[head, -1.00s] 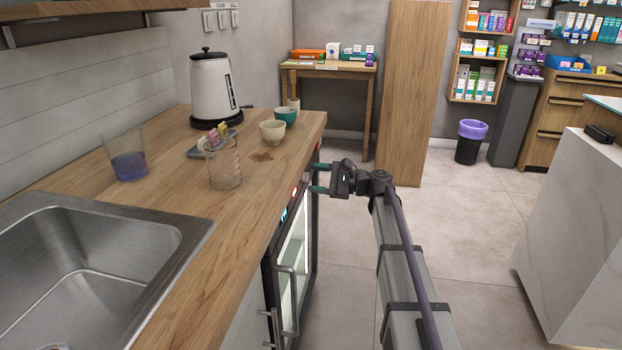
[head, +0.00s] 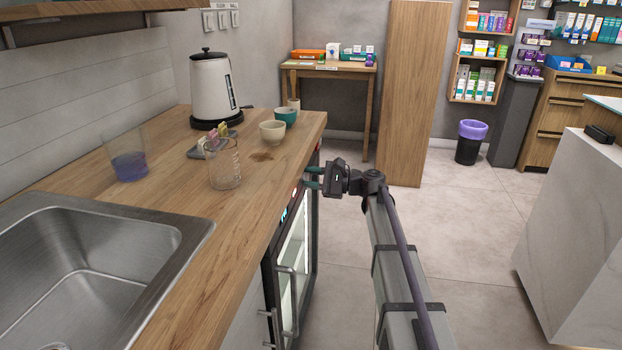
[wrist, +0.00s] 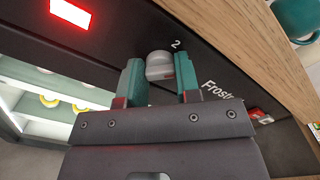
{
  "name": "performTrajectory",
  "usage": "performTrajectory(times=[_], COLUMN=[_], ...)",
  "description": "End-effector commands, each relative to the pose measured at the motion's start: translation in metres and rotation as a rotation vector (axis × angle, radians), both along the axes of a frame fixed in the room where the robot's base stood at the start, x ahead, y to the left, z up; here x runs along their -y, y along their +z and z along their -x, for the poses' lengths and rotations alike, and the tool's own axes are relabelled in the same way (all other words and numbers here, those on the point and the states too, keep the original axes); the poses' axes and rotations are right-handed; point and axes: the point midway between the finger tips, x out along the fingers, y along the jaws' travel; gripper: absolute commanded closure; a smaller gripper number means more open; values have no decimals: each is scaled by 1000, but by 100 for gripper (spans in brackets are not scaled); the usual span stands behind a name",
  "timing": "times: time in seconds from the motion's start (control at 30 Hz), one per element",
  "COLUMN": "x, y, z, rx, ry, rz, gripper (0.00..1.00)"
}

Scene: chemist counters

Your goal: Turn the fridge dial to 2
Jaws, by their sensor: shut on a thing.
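The fridge dial (wrist: 159,66) is a small grey-white knob on the black fridge panel in the wrist view. A white digit 2 (wrist: 176,44) is printed just beyond it, slightly to its right. My gripper (wrist: 160,78) has one teal finger on each side of the dial and is shut on it. The dial's pointer mark cannot be made out. In the head view my gripper (head: 313,177) reaches the upper front of the fridge (head: 292,250), under the counter edge, and the dial is hidden there.
A lit red display (wrist: 71,13) and the lettering "Frostr" (wrist: 216,91) are on the panel. The wooden counter (head: 255,190) overhangs close by and bears a beaker (head: 222,165) and cups. The floor right of my arm is clear.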

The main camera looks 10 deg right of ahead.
Motion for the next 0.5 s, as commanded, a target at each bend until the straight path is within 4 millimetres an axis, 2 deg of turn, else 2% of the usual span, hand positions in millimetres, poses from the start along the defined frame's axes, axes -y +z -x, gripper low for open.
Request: performTrajectory(times=[0.27,0.5], x=[0,0], y=[0,0], z=[0,0], rx=[47,175], ry=[0,0], rz=[20,75], gripper=[93,93])
